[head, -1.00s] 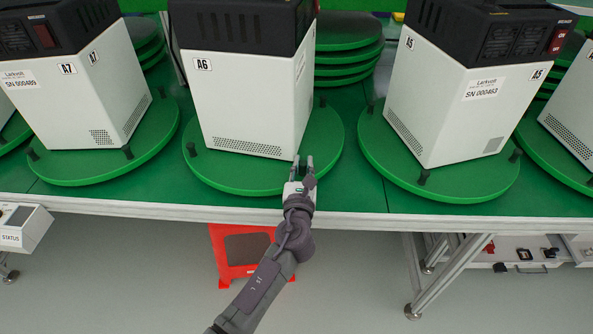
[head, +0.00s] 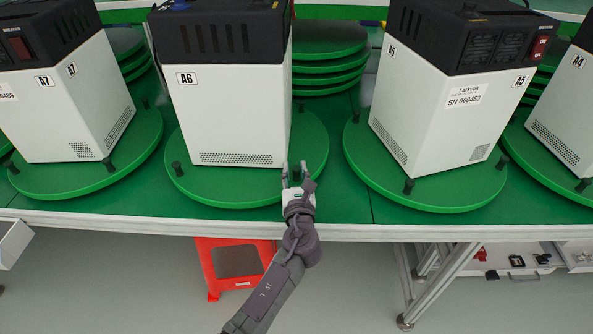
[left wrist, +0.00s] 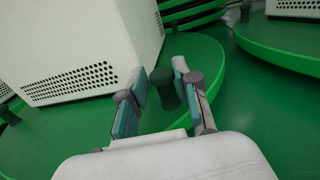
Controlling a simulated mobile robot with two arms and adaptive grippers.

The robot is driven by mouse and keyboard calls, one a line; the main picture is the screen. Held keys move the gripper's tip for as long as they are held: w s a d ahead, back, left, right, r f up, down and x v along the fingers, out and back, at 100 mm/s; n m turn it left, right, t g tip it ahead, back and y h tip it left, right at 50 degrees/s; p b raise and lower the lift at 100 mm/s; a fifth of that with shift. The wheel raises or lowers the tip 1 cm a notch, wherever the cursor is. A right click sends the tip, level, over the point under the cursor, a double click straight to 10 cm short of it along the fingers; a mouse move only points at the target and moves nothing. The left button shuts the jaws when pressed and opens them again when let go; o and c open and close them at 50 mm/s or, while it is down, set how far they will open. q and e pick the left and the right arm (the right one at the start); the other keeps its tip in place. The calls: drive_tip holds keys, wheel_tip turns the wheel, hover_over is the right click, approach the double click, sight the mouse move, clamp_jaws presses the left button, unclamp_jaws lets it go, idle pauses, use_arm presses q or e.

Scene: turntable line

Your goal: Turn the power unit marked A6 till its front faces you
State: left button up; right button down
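The power unit A6 (head: 228,120) is a white box with a black top on a round green turntable (head: 240,192). The face towards me has an A6 label and a low vent grille. I see no red switch or serial label on it. Short dark pegs stand on the turntable rim, one (head: 177,168) at left. My left gripper (head: 295,168) is at the turntable's near right rim, beside the unit's lower right corner. In the left wrist view its fingers are apart, with a dark peg (left wrist: 165,88) between them; contact is unclear. My right gripper is not in view.
Unit A7 (head: 75,110) stands at left and unit A5 (head: 440,110) at right, each on its own turntable. Stacked green discs (head: 328,60) are behind A6. A red stool (head: 235,268) is below the bench edge (head: 200,225).

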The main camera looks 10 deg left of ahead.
use_arm(q)
drive_tip(key=shift+o, duration=0.6)
drive_tip(key=s+d, duration=0.2)
drive_tip(key=s, duration=0.9)
drive_tip(key=shift+s, duration=0.4)
